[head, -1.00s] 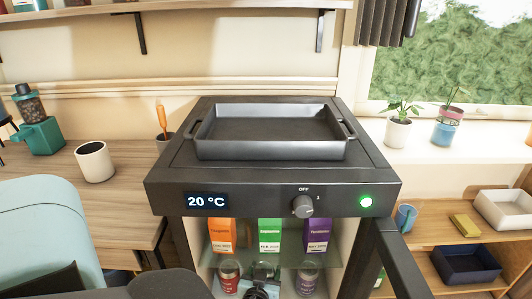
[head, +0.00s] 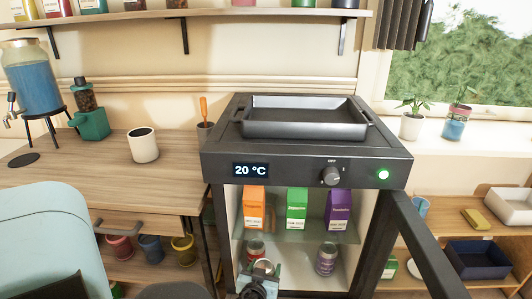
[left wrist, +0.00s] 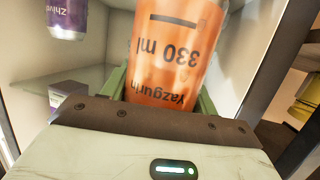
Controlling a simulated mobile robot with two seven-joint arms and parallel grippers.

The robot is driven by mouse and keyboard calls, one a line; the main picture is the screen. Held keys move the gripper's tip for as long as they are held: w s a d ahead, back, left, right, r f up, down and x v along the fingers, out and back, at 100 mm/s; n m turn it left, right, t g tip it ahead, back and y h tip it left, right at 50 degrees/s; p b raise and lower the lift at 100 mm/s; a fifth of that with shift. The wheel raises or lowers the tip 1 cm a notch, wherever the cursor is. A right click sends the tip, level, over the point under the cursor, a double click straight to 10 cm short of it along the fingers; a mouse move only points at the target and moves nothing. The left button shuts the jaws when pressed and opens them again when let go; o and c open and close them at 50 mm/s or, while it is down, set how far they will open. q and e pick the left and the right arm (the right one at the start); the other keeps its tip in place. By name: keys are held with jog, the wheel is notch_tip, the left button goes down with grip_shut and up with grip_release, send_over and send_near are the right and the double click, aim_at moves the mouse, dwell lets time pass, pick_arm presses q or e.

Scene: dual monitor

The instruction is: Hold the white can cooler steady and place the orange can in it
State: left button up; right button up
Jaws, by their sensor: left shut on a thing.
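The orange can (left wrist: 175,48) fills the top of the left wrist view, its label upside down. My left gripper (left wrist: 163,92) is shut on it, with a green finger on each side. In the head view my left gripper (head: 262,270) is low at the front of the open cooling cabinet, and the can shows only as a small grey top. The white can cooler (head: 143,147) stands upright on the wooden table left of the cabinet, its dark opening facing up. Nothing touches it. My right gripper is not in view.
The cabinet (head: 300,158) has its door (head: 428,250) open to the right. Cartons stand on its glass shelf, with a red can (head: 256,248) and a purple can (head: 327,260) below. A blue dispenser (head: 33,80) and a green grinder (head: 92,122) stand on the table (head: 75,160).

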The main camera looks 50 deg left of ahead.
pick_arm(q)
jog(key=shift+s+r, duration=0.1)
jog(key=shift+s, duration=0.3)
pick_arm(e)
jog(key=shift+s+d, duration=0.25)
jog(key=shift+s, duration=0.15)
